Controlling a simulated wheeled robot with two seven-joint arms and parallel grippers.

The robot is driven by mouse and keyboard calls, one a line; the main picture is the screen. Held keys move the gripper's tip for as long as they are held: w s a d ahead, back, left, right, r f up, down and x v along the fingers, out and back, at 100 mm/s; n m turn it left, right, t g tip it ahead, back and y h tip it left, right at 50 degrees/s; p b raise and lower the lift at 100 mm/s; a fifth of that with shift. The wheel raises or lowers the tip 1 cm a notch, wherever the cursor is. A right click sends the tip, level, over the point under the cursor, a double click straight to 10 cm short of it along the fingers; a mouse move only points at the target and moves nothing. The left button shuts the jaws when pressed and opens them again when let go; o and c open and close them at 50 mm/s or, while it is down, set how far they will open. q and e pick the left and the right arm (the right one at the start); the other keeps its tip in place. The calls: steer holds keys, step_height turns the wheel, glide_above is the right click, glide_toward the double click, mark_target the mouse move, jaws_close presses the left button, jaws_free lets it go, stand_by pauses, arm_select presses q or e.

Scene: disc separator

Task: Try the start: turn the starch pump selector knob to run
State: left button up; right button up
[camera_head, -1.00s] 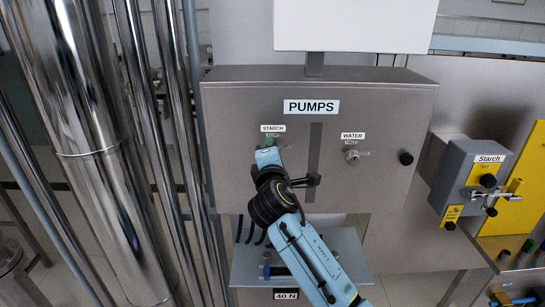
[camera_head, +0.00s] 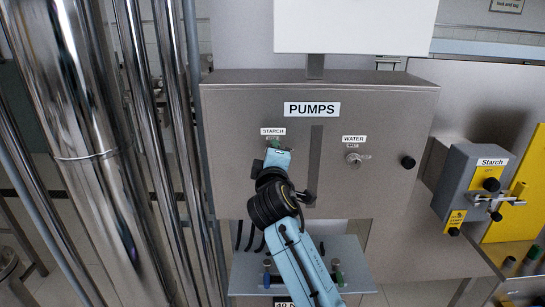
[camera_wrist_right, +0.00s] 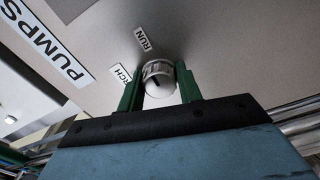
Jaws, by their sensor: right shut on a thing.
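The starch pump selector knob (camera_wrist_right: 160,82) is a round metal knob with a dark pointer mark, on the grey PUMPS panel (camera_head: 232,180). In the right wrist view it sits between the two green fingers of my right gripper (camera_wrist_right: 160,88), which is shut on it. A RUN label (camera_wrist_right: 142,39) is beside the knob and the STARCH label (camera_wrist_right: 119,76) is partly hidden by a finger. In the head view my right gripper (camera_head: 275,153) covers the knob below the STARCH label (camera_head: 273,131). My left gripper is not in view.
The WATER knob (camera_head: 353,158) is to the right on the same panel, past a dark vertical strip (camera_head: 314,150). A black knob (camera_head: 408,162) is near the panel's right edge. A grey Starch box (camera_head: 468,180) with a lever stands at right. Steel pipes (camera_head: 85,150) rise at left.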

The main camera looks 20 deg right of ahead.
steer(key=o, duration=1)
steer(key=b+v, duration=0.2)
steer(key=v, duration=1.1)
steer(key=shift+s, duration=0.25)
steer(key=shift+a, duration=0.1)
